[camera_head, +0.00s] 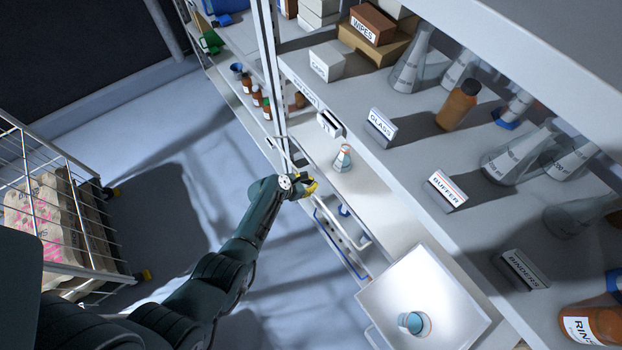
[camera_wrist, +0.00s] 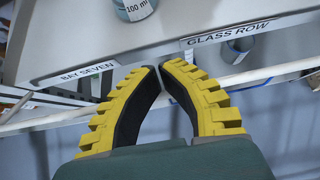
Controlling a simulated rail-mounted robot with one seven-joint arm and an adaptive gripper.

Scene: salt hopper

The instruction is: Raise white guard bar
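The white guard bar (camera_head: 335,228) runs along the front of the lower shelf in the head view. In the wrist view, the white bar (camera_wrist: 265,76) crosses behind my fingers, below the shelf-edge labels. My gripper (camera_head: 308,186) is at the shelf front, near the bar's far end. In the wrist view, its yellow fingers (camera_wrist: 161,68) curve together with their tips almost meeting, and nothing is visibly pinched between them. The fingers hide the bar's middle there.
A small flask (camera_head: 342,160) stands on the lower shelf close behind my gripper. A white tray (camera_head: 455,305) holds another flask (camera_head: 414,322). A blue bar (camera_head: 340,250) lies below the shelf front. A wire cart (camera_head: 60,215) stands at left, with open floor between.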

